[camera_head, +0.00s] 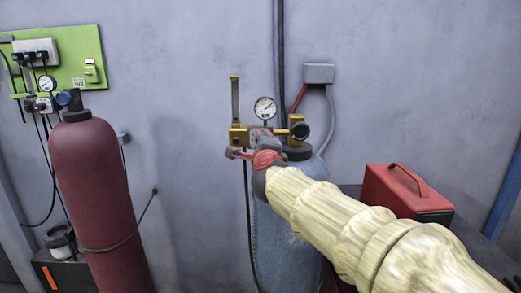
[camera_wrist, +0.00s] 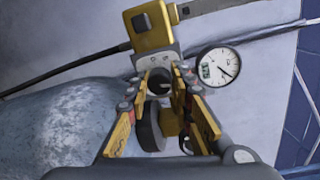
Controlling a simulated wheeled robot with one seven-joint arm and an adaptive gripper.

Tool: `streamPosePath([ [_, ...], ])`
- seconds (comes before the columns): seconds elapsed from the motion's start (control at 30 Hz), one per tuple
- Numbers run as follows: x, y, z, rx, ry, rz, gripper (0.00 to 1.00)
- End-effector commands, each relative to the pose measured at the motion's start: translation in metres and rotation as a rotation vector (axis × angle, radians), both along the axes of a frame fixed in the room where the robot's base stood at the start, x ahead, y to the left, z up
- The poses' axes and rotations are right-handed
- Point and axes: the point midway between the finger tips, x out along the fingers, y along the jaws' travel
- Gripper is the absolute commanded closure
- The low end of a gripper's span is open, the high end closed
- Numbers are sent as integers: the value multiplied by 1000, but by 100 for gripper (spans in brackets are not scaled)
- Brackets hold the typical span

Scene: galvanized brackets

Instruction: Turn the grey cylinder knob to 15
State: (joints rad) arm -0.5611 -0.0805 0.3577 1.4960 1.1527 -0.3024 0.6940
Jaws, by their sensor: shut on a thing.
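The grey cylinder (camera_head: 285,228) stands against the wall, with a brass-yellow regulator (camera_head: 238,136) and a round white gauge (camera_head: 264,108) at its top. My gripper (camera_head: 250,148) reaches in from the right in front of the regulator. In the wrist view, the fingertips of my gripper (camera_wrist: 160,75) are closed around a small dark round knob (camera_wrist: 159,84), largely hidden between them. The yellow regulator block (camera_wrist: 152,27) lies just beyond. The gauge (camera_wrist: 220,65) is right of the fingers; its reading is too small to tell. A dark disc (camera_wrist: 150,130) shows between the fingers.
A dark red cylinder (camera_head: 92,190) stands left, below a green panel (camera_head: 68,60). A red case (camera_head: 398,190) sits right of the grey cylinder, near my arm. Hoses and a grey wall box (camera_head: 319,73) are behind. Wall space between the cylinders is open.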

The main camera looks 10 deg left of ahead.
Motion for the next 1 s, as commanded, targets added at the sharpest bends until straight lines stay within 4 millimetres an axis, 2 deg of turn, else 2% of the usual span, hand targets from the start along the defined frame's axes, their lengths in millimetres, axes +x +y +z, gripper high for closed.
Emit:
streamPosePath([
  [0.3, 1, 0, -3, 107, 31, -1, 100],
  [0.83, 1, 0, -3, 125, 37, 0, 100],
  [0.87, 1, 0, -3, 125, 37, 0, 75],
  [1.0, 0, 0, -3, 125, 36, 0, 67],
])
